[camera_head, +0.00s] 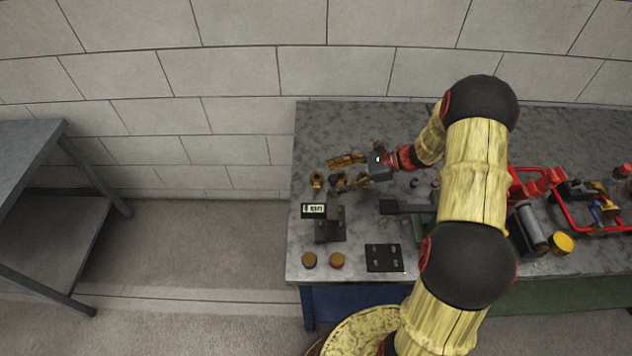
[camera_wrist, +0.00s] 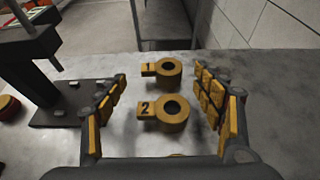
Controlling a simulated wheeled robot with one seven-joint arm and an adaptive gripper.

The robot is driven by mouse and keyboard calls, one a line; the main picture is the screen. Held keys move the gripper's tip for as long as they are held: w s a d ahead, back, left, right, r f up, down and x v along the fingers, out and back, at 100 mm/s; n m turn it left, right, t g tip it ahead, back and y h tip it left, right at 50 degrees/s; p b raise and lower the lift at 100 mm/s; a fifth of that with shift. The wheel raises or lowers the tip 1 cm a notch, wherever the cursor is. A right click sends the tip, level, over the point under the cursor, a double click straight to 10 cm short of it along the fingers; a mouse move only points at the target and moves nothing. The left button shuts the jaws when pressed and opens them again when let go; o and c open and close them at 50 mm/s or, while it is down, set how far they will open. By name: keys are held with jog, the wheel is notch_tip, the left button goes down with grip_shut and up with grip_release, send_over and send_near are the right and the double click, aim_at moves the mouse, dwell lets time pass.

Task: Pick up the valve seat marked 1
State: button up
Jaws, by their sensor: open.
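The valve seat marked 1 (camera_wrist: 168,71) is a brass-coloured ring with a numbered tab to its left, lying flat on the grey bench. A like seat marked 2 (camera_wrist: 171,112) lies just nearer to the wrist camera. My gripper (camera_wrist: 160,80) is open, with yellow-padded fingers on the left and right of the seats. Seat 1 lies near the fingertips and seat 2 deeper between the fingers; neither is visibly gripped. In the head view my gripper (camera_head: 332,171) reaches left, low over the bench, and partly hides the small brass pieces there.
A black stand with a small display (camera_head: 314,210) stands close to the fingers. Two round discs (camera_head: 309,260) and a black plate (camera_head: 384,258) lie near the bench's front edge. Red-framed equipment (camera_head: 570,200) fills the right side. A wall stands behind the bench.

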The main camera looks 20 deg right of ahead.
aim_at(319, 179)
jog(key=b+x, duration=0.1)
jog(key=x, duration=0.3)
jog(key=shift+w+a+f, duration=0.15)
jog(key=shift+a, duration=0.1)
jog(key=shift+c, duration=0.7)
jog(key=c, duration=1.3)
jog(key=shift+c, duration=0.2)
